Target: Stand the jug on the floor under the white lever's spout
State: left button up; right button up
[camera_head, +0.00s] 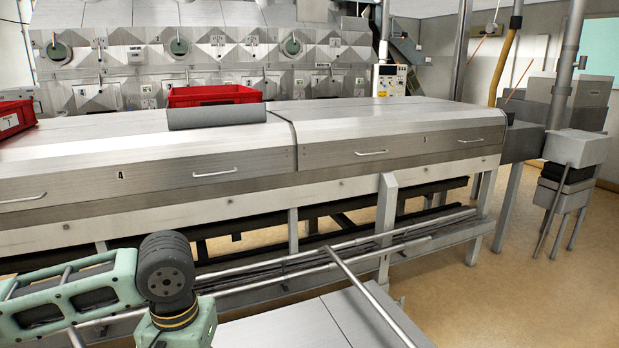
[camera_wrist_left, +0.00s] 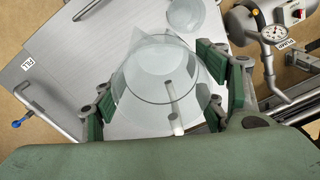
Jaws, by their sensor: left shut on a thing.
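In the left wrist view a clear, see-through jug (camera_wrist_left: 143,80) with a pouring lip sits between the green-padded fingers of my left gripper (camera_wrist_left: 155,104). The gripper is shut on it. Behind the jug is a pale metal surface, seen through its wall. A pale upright bar (camera_wrist_left: 172,98) shows through the jug; I cannot tell whether it is the jug's handle. I cannot make out a white lever with a spout in either view. In the head view my left arm enters from the lower left, and its gripper is out of frame. My right gripper is in neither view.
The head view shows a long metal hood (camera_head: 240,150), red crates (camera_head: 213,95) and open floor (camera_head: 520,270).

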pick_arm(q)
jog(key=s+f, duration=0.2)
jog(key=s, duration=0.5)
jog(key=shift+s+f, duration=0.2)
jog(key=shift+f, duration=0.1)
jog(key=shift+s+f, duration=0.1)
dwell(0.7)
